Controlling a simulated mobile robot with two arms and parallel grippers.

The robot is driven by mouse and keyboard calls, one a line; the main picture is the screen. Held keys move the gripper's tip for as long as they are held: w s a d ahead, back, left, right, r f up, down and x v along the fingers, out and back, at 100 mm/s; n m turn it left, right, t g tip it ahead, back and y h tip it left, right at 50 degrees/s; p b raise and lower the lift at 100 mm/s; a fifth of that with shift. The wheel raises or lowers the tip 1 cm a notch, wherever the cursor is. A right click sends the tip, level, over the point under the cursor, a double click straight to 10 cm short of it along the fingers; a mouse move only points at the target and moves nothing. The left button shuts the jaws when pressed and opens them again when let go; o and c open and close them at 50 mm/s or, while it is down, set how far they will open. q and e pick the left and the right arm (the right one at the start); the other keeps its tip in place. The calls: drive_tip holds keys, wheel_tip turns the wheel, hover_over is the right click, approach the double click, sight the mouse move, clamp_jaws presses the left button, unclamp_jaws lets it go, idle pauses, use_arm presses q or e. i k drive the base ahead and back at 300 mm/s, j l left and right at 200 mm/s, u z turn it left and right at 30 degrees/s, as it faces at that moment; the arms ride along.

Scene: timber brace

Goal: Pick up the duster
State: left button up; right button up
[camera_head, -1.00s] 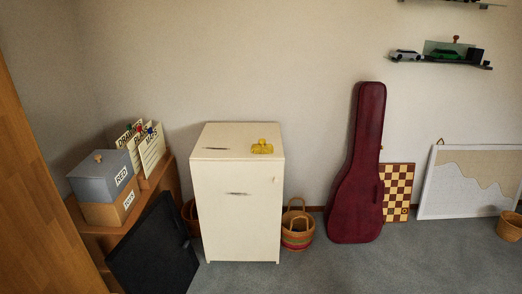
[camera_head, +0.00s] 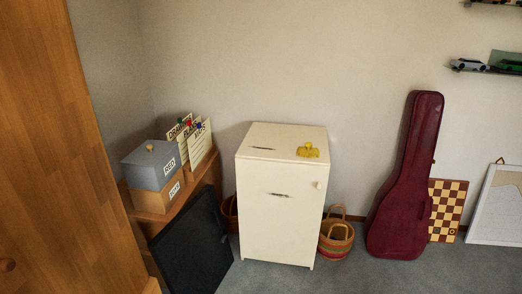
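A small, lumpy yellow thing (camera_head: 308,150) lies on top of the white cabinet (camera_head: 280,205), near its right side. It may be the duster, but it is too small to tell for sure. Nothing else in view looks clearly like a duster. A thin dark item (camera_head: 263,148) lies or is set on the cabinet top to the left of it. Neither of my grippers is in view.
A wooden shelf with grey and tan boxes (camera_head: 152,165) and a leaning black panel (camera_head: 190,245) stand left of the cabinet. A basket (camera_head: 337,239), a dark red guitar case (camera_head: 405,180) and a chessboard (camera_head: 446,208) are to the right. Carpet shows in front.

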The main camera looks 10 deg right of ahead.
sight(309, 152)
drive_tip(key=i+l+u, duration=0.15)
drive_tip(key=l+u, duration=0.25)
drive_tip(key=i+l+u, duration=0.1)
drive_tip(key=l+u, duration=0.2)
drive_tip(key=u, duration=0.15)
drive_tip(key=l+u, duration=0.4)
